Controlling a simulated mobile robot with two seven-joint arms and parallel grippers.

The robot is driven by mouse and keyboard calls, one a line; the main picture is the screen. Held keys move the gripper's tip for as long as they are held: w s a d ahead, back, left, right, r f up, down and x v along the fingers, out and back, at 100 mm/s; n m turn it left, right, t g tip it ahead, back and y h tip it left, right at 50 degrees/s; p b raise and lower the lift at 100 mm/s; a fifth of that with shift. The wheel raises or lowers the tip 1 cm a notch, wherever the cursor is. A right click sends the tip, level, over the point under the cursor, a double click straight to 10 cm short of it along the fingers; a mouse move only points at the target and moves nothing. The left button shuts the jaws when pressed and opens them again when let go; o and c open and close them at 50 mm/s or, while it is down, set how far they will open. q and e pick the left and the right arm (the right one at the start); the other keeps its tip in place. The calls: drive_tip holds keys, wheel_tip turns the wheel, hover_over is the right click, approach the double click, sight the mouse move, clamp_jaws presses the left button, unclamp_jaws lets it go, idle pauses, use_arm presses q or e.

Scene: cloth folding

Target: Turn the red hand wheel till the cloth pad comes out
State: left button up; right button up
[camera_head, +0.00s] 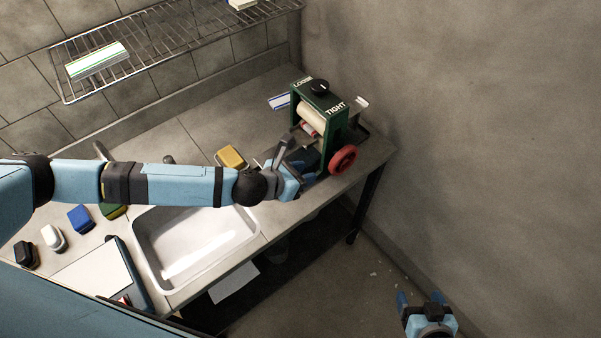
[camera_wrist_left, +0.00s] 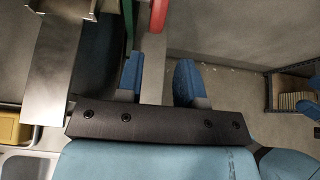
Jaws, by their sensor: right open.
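The red hand wheel (camera_head: 343,159) is on the lower right side of a green roller press (camera_head: 325,98) marked LOOSE and TIGHT. A beige roller (camera_head: 312,113) shows in the press, with a small red and white piece below it; I cannot tell whether this is the cloth pad. My left gripper (camera_head: 312,170) is just left of the wheel, low in front of the press. In the left wrist view its fingers (camera_wrist_left: 158,80) are apart and empty, with part of the red wheel (camera_wrist_left: 158,14) beyond them. My right gripper (camera_head: 420,298) is open and empty, over the floor.
A white sink (camera_head: 190,250) is set into the counter. A yellow block (camera_head: 231,157), a blue block (camera_head: 80,218) and other blocks lie around it. A striped pad (camera_head: 97,60) is on the wire rack (camera_head: 190,35). A wall closes off the right side.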

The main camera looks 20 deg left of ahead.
use_arm(q)
drive_tip(key=shift+s+a+r, duration=0.25)
drive_tip(key=shift+s, duration=0.1)
